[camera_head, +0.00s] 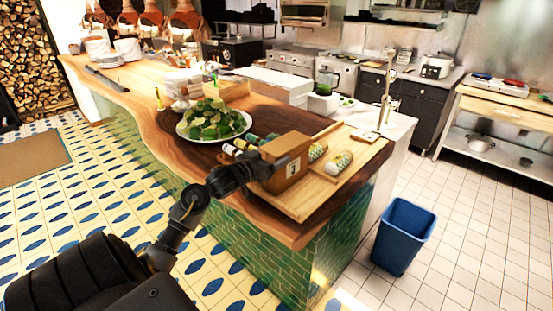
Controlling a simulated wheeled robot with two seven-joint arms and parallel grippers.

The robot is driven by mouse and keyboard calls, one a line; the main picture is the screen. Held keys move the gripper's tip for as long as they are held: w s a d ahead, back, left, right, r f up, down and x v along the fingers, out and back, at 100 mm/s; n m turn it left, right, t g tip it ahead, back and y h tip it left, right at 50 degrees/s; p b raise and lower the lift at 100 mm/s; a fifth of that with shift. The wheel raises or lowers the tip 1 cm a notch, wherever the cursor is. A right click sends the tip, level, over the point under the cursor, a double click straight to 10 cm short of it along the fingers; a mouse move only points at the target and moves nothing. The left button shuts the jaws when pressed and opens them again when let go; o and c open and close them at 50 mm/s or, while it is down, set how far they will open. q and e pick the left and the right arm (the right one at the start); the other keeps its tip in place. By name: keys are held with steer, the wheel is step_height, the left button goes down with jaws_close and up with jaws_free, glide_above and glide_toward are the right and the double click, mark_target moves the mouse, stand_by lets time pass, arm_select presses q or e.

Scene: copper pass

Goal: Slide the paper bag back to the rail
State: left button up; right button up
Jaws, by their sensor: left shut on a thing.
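The brown paper bag (295,148) stands upright on a pale wooden board (312,200) at the near right end of the counter. A white label with a dark mark shows on its front. My left gripper (268,168) is at the bag's left side and shut on it; its fingertips are partly hidden against the bag. I cannot clearly make out a rail by the bag. My right gripper is not in view.
Patterned rolls (338,163) lie on the board right of the bag. A plate of green leaves (214,122) stands left of it. The wooden counter (150,95) ends just beyond the board. A blue bin (403,235) stands on the floor at right.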

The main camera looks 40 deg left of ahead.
arm_select(q)
steer(key=shift+a, duration=1.7)
steer(key=o, duration=1.1)
steer(key=shift+c, duration=0.2)
steer(key=s+b, duration=0.2)
steer(key=s, duration=0.8)
steer(key=shift+s+a+b, duration=0.15)
steer(key=shift+s+b, duration=0.2)
steer(key=shift+s, duration=0.05)
